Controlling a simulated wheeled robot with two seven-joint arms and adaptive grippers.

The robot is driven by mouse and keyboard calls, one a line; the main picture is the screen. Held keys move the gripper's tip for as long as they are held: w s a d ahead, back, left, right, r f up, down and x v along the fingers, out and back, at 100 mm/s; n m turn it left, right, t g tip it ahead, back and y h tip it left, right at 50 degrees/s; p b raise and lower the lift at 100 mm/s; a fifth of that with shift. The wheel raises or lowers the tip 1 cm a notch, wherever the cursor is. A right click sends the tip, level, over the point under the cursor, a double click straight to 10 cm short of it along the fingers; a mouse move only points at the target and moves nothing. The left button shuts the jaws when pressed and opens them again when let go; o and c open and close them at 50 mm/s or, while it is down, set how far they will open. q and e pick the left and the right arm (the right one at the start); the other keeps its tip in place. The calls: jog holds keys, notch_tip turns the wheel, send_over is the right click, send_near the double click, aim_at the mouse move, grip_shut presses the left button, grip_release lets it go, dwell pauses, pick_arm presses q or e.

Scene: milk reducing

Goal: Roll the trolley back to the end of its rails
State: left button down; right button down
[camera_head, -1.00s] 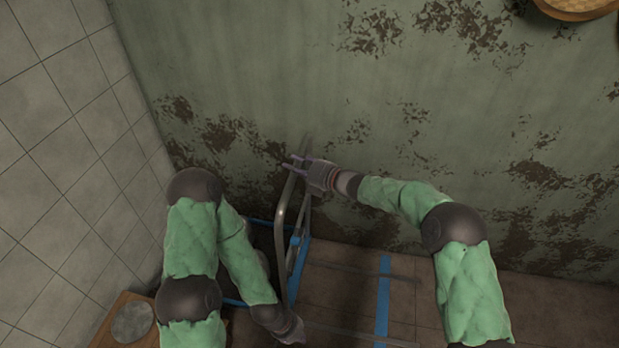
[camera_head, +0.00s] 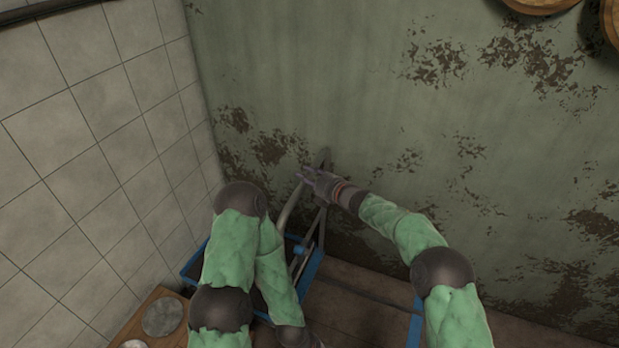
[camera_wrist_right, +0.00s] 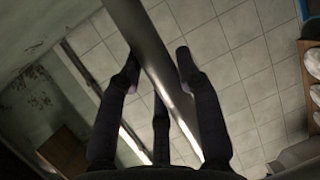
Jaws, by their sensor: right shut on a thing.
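The trolley has a blue-edged base (camera_head: 312,266) and a grey metal handle (camera_head: 289,212), near the corner of the tiled and green walls. My right gripper (camera_head: 304,172) is at the top of the handle. In the right wrist view its fingers (camera_wrist_right: 157,65) are shut around the handle bar (camera_wrist_right: 150,50), which runs diagonally between them. My left gripper (camera_head: 308,341) is low at the bottom edge, near the handle's lower part; its fingers are not clear. My left arm hides part of the trolley base. A thin rail line (camera_head: 372,295) shows on the floor right of the trolley.
A blue floor strip (camera_head: 414,328) lies right of the trolley, partly behind my right arm. A wooden top with round grey discs (camera_head: 162,316) stands at lower left. The tiled wall (camera_head: 90,150) is close on the left, the stained green wall (camera_head: 400,100) behind.

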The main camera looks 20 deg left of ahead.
jog(key=shift+s+a+f, duration=0.1)
jog(key=shift+s+a, duration=0.05)
jog(key=shift+a, duration=0.05)
jog(key=c, duration=0.8)
grip_release()
jog(key=shift+a, duration=0.2)
jog(key=shift+d, duration=0.25)
jog(key=shift+d+r, duration=0.2)
jog(key=shift+d, duration=0.05)
jog(key=v, duration=1.1)
jog(key=shift+s+d, duration=0.1)
